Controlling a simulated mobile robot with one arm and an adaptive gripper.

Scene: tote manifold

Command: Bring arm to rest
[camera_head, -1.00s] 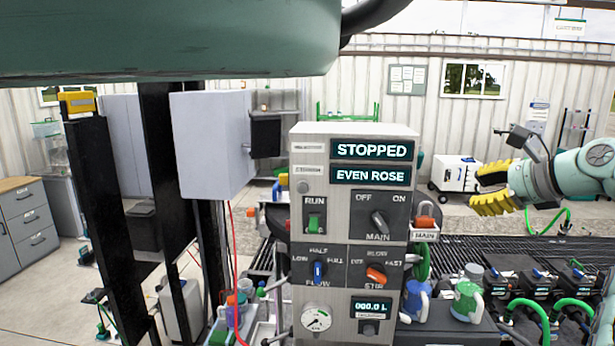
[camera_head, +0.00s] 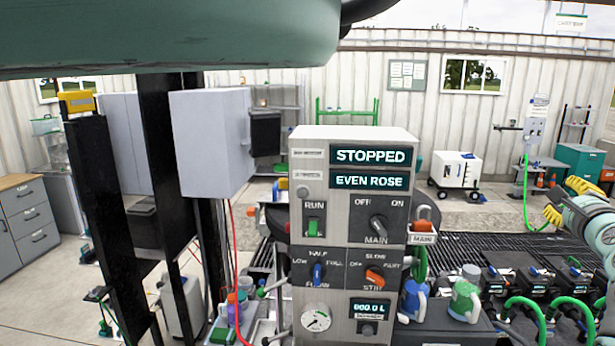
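My gripper (camera_head: 567,200) is at the right edge of the head view, with yellow ribbed fingers at the end of my pale green arm. The two fingertips stand apart with nothing between them. My gripper is right of the grey control panel (camera_head: 347,265) and touches nothing that I can see. The panel's displays read STOPPED and EVEN ROSE. Part of my arm is cut off by the right edge. A large green part of mine fills the top left.
Black units with green hoses (camera_head: 545,285) stand below my gripper at the right. A blue-and-white jug (camera_head: 413,300) and a green jug (camera_head: 464,300) stand right of the panel. A white wheeled box (camera_head: 456,174) stands behind on the floor. Cabinets (camera_head: 25,225) line the left.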

